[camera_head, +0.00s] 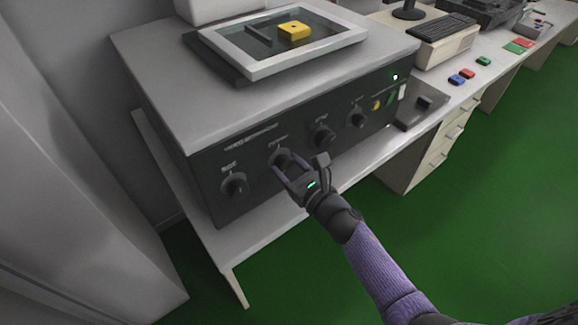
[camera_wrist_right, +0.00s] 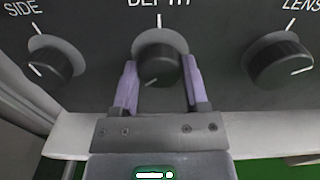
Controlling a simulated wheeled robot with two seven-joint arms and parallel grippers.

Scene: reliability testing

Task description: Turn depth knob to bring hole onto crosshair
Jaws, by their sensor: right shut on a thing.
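The depth knob (camera_wrist_right: 160,68) is a dark round knob below the DEPTH label, with a light line on its face pointing to the lower left. My right gripper (camera_wrist_right: 160,80) has one purple finger on each side of it and is shut on it. In the head view the right gripper (camera_head: 284,163) reaches the front panel at the depth knob (camera_head: 279,155), which it partly covers. A yellow block (camera_head: 294,31) with a small dark hole in its top lies in the framed tray (camera_head: 240,71) on the machine. I cannot make out a crosshair. My left gripper is out of view.
The bench edge (camera_wrist_right: 75,125) runs below the panel. A keyboard (camera_head: 441,28) stands beyond.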

